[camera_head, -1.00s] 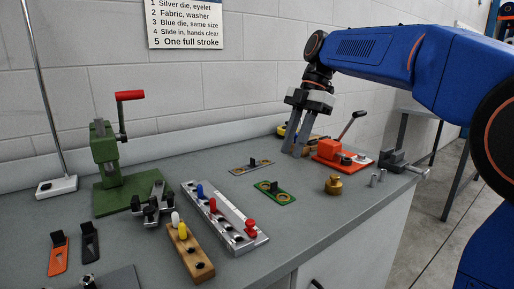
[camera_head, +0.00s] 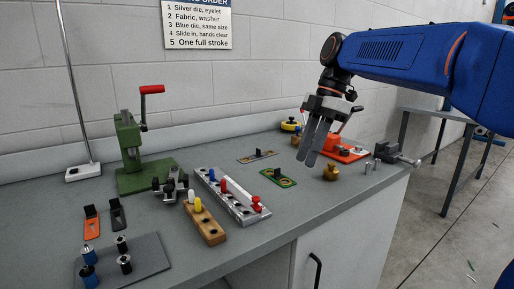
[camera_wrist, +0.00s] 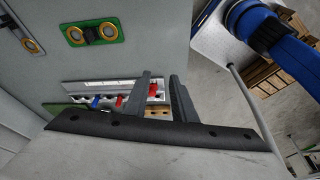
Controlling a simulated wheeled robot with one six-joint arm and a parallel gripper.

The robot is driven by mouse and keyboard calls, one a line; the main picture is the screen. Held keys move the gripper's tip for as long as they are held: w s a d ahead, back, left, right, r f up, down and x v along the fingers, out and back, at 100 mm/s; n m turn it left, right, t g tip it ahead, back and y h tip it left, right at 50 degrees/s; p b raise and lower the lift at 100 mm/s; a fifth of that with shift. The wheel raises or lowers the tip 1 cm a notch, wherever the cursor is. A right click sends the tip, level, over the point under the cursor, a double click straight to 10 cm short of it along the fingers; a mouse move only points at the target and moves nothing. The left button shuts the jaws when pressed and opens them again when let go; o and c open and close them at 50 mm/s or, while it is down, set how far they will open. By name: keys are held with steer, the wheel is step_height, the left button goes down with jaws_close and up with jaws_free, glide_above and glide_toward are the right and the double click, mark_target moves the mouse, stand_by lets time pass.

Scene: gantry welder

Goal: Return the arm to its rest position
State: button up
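My blue arm reaches in from the right in the head view, with my gripper (camera_head: 311,163) pointing down above the grey bench (camera_head: 290,215). The two grey fingers stand apart with nothing between them. In the wrist view the fingers (camera_wrist: 160,76) show a clear gap, with the metal die rack (camera_wrist: 100,88) beyond. In the head view the gripper hides part of the orange lever press (camera_head: 345,150).
The green press (camera_head: 130,145) with its red handle stands back left. The die rack (camera_head: 232,196), wooden block (camera_head: 205,222), green plate (camera_head: 278,178) and brass piece (camera_head: 331,172) lie on the bench. A vise (camera_head: 393,153) sits at the right edge.

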steer(key=s+d+f+m+t+h, duration=0.1)
steer(key=s+d+f+m+t, duration=0.2)
steer(key=s+d+f+m, duration=0.5)
steer(key=s+d+f+m+t+h, duration=0.2)
steer(key=s+d+f+m, duration=0.6)
steer(key=s+f+m, duration=0.6)
steer(key=shift+s+f+t+h, duration=0.3)
steer(key=shift+s+f+t, duration=0.5)
steer(key=shift+s+f, duration=0.15)
